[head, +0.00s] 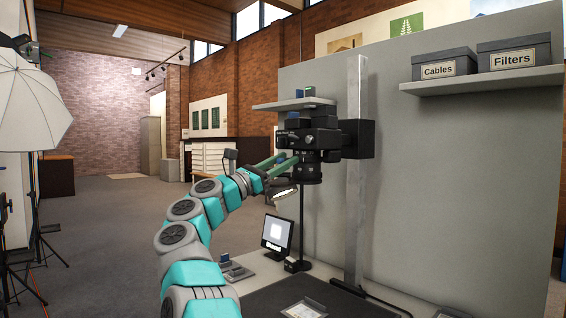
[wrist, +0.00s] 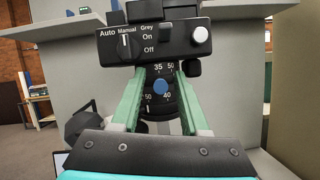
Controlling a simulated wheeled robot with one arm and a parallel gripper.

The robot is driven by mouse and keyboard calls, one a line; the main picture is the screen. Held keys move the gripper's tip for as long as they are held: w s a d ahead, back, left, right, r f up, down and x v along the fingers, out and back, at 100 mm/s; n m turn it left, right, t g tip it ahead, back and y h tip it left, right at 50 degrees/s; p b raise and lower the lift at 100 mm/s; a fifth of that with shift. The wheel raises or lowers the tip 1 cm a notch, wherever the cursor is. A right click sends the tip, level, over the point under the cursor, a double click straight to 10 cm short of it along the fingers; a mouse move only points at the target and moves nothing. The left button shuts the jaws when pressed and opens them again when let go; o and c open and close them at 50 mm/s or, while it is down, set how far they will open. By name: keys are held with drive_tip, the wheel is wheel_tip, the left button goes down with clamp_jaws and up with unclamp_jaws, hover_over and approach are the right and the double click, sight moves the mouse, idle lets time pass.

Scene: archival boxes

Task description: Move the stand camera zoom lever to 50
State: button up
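The black stand camera (head: 312,138) is mounted on a grey vertical column. In the wrist view its lens ring (wrist: 158,103) carries a round blue knob (wrist: 160,86), which looks like the zoom lever. White numbers 35, 50 and 40 surround the knob; another 50 sits at lower left. I cannot tell which value is set. My gripper (wrist: 158,76) is open, with one green finger on each side of the knob and visible gaps between. In the head view my gripper (head: 287,163) reaches the camera's left side, and the knob cannot be made out there.
The camera's control panel (wrist: 152,42) with switches is above the fingers. Below the camera are a small monitor (head: 277,234) and a dark base board (head: 260,300). A grey partition (head: 430,170) stands behind; its shelf (head: 480,82) holds boxes marked Cables and Filters.

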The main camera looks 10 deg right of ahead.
drive_tip(key=shift+a+f, duration=0.1)
drive_tip(key=b+v, duration=0.3)
drive_tip(key=v, duration=0.4)
drive_tip(key=shift+s+a, duration=0.2)
drive_tip(key=shift+a, duration=0.05)
